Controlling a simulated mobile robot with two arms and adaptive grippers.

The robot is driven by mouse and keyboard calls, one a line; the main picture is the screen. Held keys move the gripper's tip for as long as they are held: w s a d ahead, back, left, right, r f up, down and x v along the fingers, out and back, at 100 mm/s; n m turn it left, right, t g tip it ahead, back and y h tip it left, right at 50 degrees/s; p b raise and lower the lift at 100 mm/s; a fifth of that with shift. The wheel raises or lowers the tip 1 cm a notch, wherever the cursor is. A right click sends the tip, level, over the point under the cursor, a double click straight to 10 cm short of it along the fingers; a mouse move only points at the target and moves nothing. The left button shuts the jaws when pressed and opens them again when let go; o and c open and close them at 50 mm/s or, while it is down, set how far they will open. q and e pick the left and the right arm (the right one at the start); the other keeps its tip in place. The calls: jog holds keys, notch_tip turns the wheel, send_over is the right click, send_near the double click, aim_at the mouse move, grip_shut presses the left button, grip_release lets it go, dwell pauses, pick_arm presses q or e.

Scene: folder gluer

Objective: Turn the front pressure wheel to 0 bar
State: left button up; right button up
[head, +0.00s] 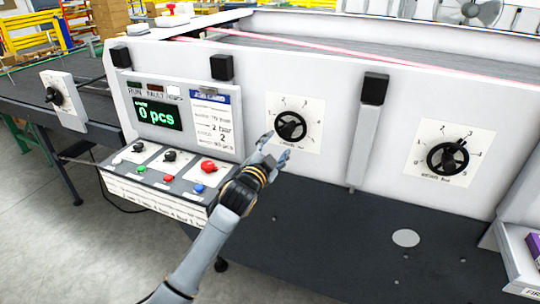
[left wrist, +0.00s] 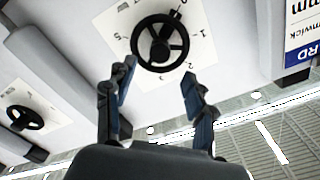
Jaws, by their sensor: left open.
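A black handwheel (head: 291,126) sits on a white numbered dial plate on the machine's side panel. The plate captions are too small to tell which is the front one. My left gripper (head: 277,147) is open and empty, its fingers (left wrist: 159,74) just below the first wheel, apart from it.
A control box with a green display (head: 158,116), job card (head: 212,124) and red button (head: 208,167) stands left of the wheel, close to my left arm. A post with a black cap (head: 372,130) separates the wheels. A smaller knob plate (head: 62,98) is far left.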

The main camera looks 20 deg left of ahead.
pick_arm(q)
jog(key=shift+s, duration=2.3)
jog(key=s+a+f+n+g, duration=0.1)
jog(key=s+f+g, duration=0.1)
jog(key=f, duration=1.1)
jog(key=s+f+n+g, duration=0.1)
jog(key=f+g, duration=0.2)
jog(key=f, duration=1)
jog(key=s+f+n+g+b, duration=0.1)
jog(key=s+f+g, duration=0.1)
jog(key=s+f, duration=0.7)
jog(key=s+f+n+g, duration=0.15)
jog(key=s+f, duration=0.35)
jog(key=f, duration=0.7)
jog(key=s+f+g, duration=0.5)
jog(key=s+f, duration=1.1)
jog(key=s, duration=0.5)
jog(key=s+f+n+g, duration=0.1)
jog(key=s+f, duration=0.1)
jog(key=s, duration=0.8)
jog(key=s+f+n+g+b, duration=0.1)
jog(key=s+f+g, duration=0.1)
jog(key=s, duration=0.7)
jog(key=shift+s+d+f+y, duration=0.3)
jog(key=shift+s+f, duration=0.1)
jog(key=shift+f, duration=0.45)
jog(key=shift+g, duration=0.25)
